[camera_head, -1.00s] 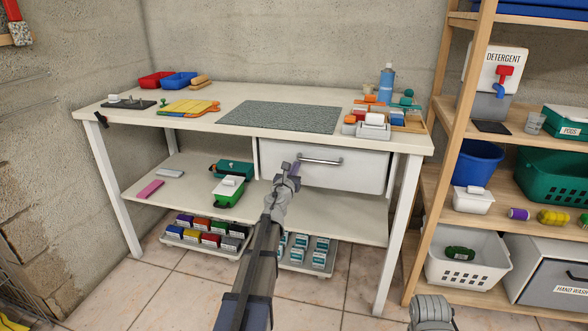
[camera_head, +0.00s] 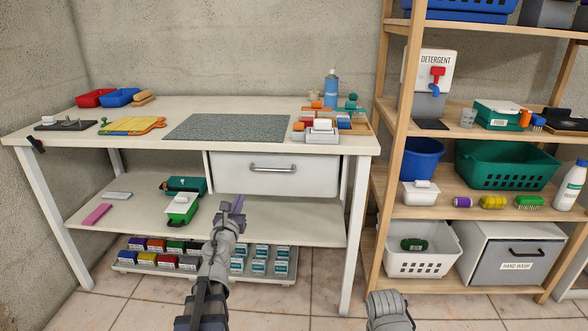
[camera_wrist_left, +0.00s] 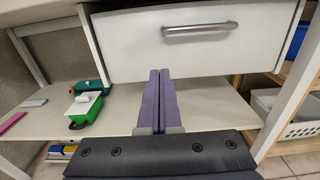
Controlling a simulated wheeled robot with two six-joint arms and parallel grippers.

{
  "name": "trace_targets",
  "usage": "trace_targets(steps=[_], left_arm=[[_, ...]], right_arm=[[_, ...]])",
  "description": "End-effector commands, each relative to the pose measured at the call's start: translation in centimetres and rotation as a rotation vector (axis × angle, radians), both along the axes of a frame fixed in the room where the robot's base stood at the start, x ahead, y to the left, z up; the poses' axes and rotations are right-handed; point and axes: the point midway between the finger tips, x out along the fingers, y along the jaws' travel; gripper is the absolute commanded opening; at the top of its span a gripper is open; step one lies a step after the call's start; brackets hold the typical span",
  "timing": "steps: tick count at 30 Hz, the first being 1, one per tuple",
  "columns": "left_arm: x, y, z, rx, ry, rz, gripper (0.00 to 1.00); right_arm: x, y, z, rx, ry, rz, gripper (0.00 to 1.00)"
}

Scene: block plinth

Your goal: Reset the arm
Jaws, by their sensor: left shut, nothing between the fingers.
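My left gripper (camera_head: 237,204) is in front of the white workbench (camera_head: 60,140), below its closed drawer (camera_head: 274,175) and over the front of the lower shelf. In the left wrist view its two purple fingers (camera_wrist_left: 160,98) are pressed together with nothing between them. The drawer handle (camera_wrist_left: 199,29) shows above the fingertips, apart from them. Part of my right arm (camera_head: 388,310) shows at the bottom edge of the head view, and its gripper is out of view.
The lower shelf (camera_head: 290,215) holds a green boxy item (camera_head: 182,207) and a pink bar (camera_head: 96,214). A wooden rack (camera_head: 395,100) with baskets and a detergent dispenser (camera_head: 428,72) stands at the right. Tiled floor is clear in front.

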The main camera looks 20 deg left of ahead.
Motion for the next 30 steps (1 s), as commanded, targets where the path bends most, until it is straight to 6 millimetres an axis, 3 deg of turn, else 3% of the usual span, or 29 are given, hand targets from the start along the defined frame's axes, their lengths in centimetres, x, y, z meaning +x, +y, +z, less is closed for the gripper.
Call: trace_targets(steps=[5, 10, 14, 18, 21, 24, 30], left_arm=[[0.1, -0.5, 0.1, -0.105, -0.033, 0.036, 0.00], [0.0, -2.9, -1.3, -0.597, -0.143, 0.210, 0.00], [-1.5, -6.4, -5.5, -1.081, -0.192, 0.421, 0.00], [-4.9, -12.4, -11.8, -1.531, -0.179, 0.726, 0.00], [-8.3, -17.4, -15.7, -1.749, -0.141, 0.972, 0.00], [-12.0, -21.9, -18.4, -1.872, -0.099, 1.205, 0.00], [-18.5, -28.6, -21.1, -1.936, -0.031, 1.578, 0.00]], right_arm=[[0.0, 0.0, 0.0, 0.000, 0.000, 0.000, 0.50], [0.0, 0.0, 0.0, 0.000, 0.000, 0.000, 0.50], [0.0, 0.0, 0.0, 0.000, 0.000, 0.000, 0.50], [0.0, 0.0, 0.0, 0.000, 0.000, 0.000, 0.50], [0.0, 0.0, 0.0, 0.000, 0.000, 0.000, 0.50], [0.0, 0.0, 0.0, 0.000, 0.000, 0.000, 0.50], [0.0, 0.0, 0.0, 0.000, 0.000, 0.000, 0.50]])
